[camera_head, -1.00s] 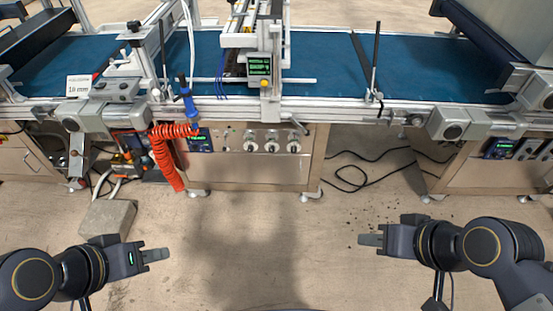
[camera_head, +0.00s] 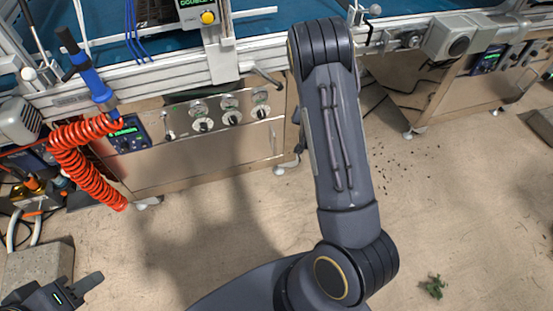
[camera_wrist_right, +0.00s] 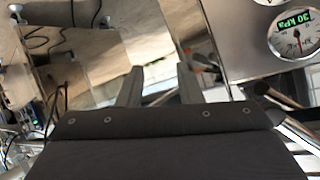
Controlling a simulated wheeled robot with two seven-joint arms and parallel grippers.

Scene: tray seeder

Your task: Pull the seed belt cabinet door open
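The cabinet (camera_head: 200,155) under the conveyor has a brushed-metal front with several dials along its top. A shiny metal panel (camera_wrist_right: 238,50) lies close on the right. Whether a finger touches the handle cannot be told. My left gripper (camera_head: 88,284) is low at the left, away from the cabinet; its finger gap does not show.
A red coiled hose (camera_head: 85,160) hangs at the cabinet's left. A gauge reading 30 kPa (camera_wrist_right: 294,36) shows in the wrist view. A grey block (camera_head: 38,262) stands on the floor at left. A green clump (camera_head: 433,287) lies at lower right. Floor before the cabinet is clear.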

